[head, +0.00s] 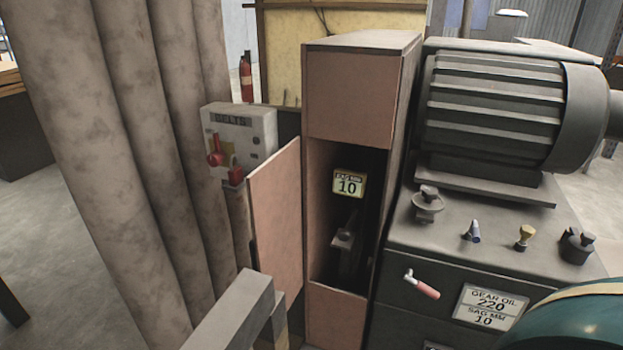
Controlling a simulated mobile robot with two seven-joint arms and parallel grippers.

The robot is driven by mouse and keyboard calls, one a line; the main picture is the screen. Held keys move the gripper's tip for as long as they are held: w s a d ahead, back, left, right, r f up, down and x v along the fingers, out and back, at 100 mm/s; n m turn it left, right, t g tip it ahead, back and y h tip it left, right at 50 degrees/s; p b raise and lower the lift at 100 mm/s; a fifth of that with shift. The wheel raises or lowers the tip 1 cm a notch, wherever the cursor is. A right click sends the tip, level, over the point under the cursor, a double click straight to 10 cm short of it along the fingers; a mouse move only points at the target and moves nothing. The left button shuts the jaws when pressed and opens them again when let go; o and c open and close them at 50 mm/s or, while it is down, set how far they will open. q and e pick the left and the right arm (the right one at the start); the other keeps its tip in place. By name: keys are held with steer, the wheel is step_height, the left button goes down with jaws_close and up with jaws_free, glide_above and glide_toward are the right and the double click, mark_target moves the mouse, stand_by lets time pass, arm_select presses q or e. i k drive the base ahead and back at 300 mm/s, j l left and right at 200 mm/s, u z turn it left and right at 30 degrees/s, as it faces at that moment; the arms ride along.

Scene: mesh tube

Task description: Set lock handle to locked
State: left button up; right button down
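A grey control box (240,135) with dark lettering across its top stands left of the tall cabinet. A red handle (214,152) is on its front at the left, with its knob end low. A red padlock-like piece (235,177) sits at the box's lower edge. I cannot tell from the handle's angle whether it is locked. Neither of my grippers can be made out in the head view.
The tall cabinet (350,95) has an open door (275,215) swung out beside the control box. Large mottled tubes (110,130) stand close on the left. A grey bar (235,312) and a teal round body (575,320) fill the lower foreground. A motor (495,115) tops the machine.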

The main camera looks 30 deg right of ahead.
mark_target(423, 288)
steer(key=z, duration=1.7)
steer(key=i+l+u, duration=0.1)
steer(key=i+u, duration=0.15)
steer(key=u, duration=0.15)
steer(key=i+l+u, duration=0.15)
steer(key=u, duration=0.3)
steer(key=i, duration=0.05)
